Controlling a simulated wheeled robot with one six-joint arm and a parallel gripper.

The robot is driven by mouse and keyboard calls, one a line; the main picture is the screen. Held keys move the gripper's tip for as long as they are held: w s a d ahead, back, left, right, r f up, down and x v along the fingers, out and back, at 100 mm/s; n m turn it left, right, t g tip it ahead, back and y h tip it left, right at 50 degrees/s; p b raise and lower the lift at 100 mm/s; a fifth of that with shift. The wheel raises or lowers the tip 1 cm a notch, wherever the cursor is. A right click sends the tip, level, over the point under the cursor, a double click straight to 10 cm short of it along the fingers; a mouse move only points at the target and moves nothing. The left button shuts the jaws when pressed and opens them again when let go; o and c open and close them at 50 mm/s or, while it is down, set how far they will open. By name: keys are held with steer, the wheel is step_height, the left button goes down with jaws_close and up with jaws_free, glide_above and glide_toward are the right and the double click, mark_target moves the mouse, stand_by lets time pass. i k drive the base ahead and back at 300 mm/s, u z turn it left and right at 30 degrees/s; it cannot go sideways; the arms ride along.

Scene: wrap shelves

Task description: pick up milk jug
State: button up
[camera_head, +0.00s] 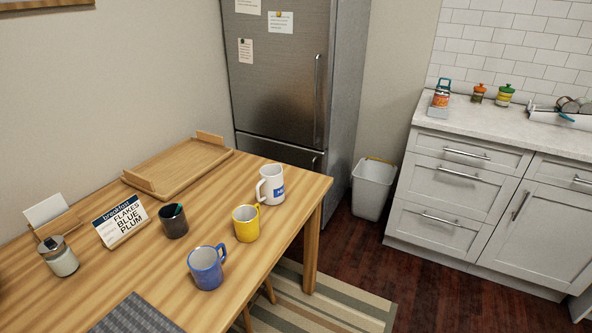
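The white milk jug (271,185) stands upright on the wooden table (143,272), near its far right corner. It has a blue label on its right side and a handle on its left. Nothing touches it. My gripper does not show in this view.
A yellow mug (246,224), a blue mug (206,268) and a dark cup (173,222) stand near the jug. A wooden tray (178,166), a breakfast sign (121,221) and a glass jar (60,257) are further left. A fridge (276,75) stands behind; floor (345,244) shows at right.

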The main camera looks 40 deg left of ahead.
mark_target(271, 183)
steer(key=i, duration=1.9)
steer(key=u, duration=2.6)
